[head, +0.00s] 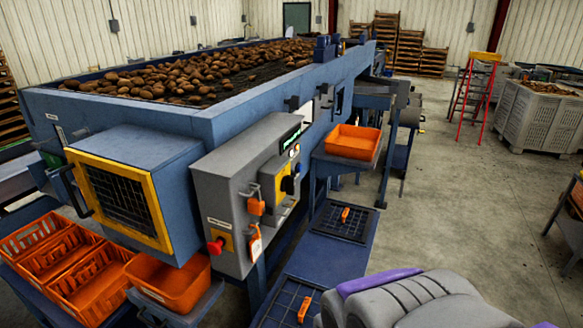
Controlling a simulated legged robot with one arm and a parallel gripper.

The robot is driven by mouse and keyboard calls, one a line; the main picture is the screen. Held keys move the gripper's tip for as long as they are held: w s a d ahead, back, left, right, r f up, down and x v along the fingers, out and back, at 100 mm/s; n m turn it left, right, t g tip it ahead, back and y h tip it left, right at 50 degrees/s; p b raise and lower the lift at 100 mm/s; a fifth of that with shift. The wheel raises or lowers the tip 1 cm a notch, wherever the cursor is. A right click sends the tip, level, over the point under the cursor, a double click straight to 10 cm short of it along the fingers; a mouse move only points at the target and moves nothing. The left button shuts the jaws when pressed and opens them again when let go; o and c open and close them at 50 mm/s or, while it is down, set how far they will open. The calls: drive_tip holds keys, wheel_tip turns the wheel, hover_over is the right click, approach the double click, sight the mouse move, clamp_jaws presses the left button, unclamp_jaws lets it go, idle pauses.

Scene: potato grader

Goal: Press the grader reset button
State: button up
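The grader (140,112) is a large blue machine with potatoes on top. A grey control box (232,185) is mounted on its near side. The box's right face has a small lit display (291,138), small round lights or buttons below it, a yellow panel with a black rotary knob (287,185), and a small blue button (298,168). No label marking the reset button is readable. A red mushroom button (215,246) sits on a yellow plate low on the front face. Orange tags or locks (256,207) hang at the box's corner. My gripper is not in view.
A yellow-framed mesh guard (122,201) juts out left of the box. Orange crates (92,284) stand below it. An orange bin (353,142) and dark grated platforms (342,221) lie right of the box. Open concrete floor (465,195) stretches right, toward a red-legged ladder (474,88) and grey bin (540,115).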

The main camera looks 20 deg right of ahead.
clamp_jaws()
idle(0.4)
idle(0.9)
